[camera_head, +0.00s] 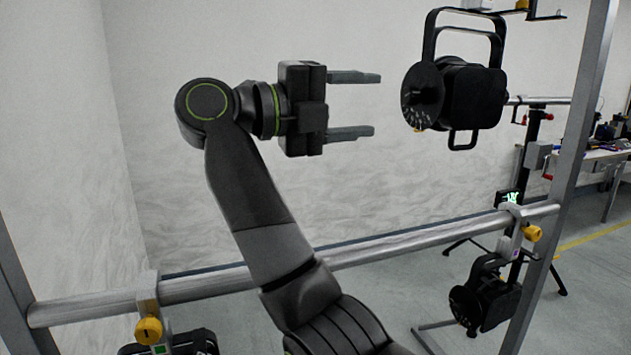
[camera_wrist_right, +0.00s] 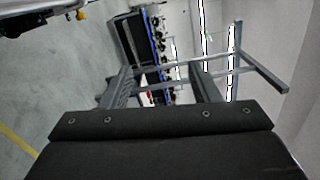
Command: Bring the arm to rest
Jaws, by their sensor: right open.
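My right gripper (camera_head: 376,104) is raised in the middle of the head view, its two grey fingers spread and pointing right. Nothing is between them. A black par can (camera_head: 475,95) with a yoke hangs just to the right, with a gap between it and the fingertips. A second par can (camera_head: 487,300) hangs below the rail at lower right. A dark fixture (camera_head: 190,343) at lower left is mostly cut off by the frame. In the right wrist view, the gripper (camera_wrist_right: 163,78) also has its fingers apart with nothing held. My left gripper is not in view.
A grey horizontal rail (camera_head: 425,240) passes behind my right forearm. Clamps with yellow knobs sit on it at left (camera_head: 149,330) and right (camera_head: 532,233). A slanted metal post (camera_head: 563,190) stands at the right. A cluttered table (camera_head: 610,155) is farther back.

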